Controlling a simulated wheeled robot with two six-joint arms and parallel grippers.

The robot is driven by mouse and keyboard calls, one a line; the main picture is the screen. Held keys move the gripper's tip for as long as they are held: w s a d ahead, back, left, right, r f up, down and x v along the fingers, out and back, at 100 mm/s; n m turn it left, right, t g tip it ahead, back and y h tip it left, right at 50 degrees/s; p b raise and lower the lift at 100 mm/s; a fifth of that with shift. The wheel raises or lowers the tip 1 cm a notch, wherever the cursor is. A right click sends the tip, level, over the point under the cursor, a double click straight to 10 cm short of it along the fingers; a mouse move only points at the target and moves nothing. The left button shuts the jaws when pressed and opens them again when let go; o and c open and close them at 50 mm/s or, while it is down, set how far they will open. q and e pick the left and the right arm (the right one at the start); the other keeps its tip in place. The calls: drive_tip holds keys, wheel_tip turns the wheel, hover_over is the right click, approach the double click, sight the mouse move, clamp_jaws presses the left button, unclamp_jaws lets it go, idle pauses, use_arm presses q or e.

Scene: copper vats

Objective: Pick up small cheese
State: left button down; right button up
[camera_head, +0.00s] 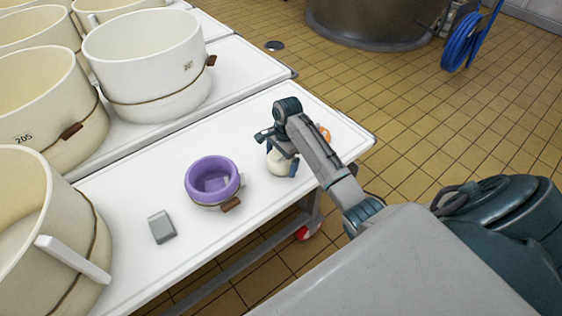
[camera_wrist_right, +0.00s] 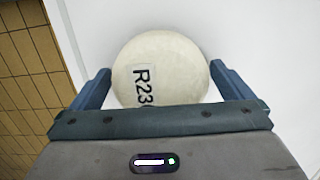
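The small cheese is a round cream wheel with an "R23" label, the rest of the label being cut off by my gripper. It fills the middle of the right wrist view (camera_wrist_right: 180,62) and shows partly behind my right gripper on the white table in the head view (camera_head: 280,164). My right gripper (camera_wrist_right: 160,72) is open, with one finger on each side of the cheese. Narrow gaps seem to show between the fingers and the cheese. In the head view the right gripper (camera_head: 277,142) is over the cheese. My left gripper is out of view.
On the white table (camera_head: 255,215) stand a purple-lined mould (camera_head: 212,176), a grey block (camera_head: 162,227) and an orange thing (camera_head: 323,133) partly behind my arm. Large cream moulds (camera_head: 145,62) crowd the left. The table's front edge is close to the cheese.

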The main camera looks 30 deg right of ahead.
drive_tip(key=c, duration=1.1)
drive_tip(key=shift+r, duration=0.2)
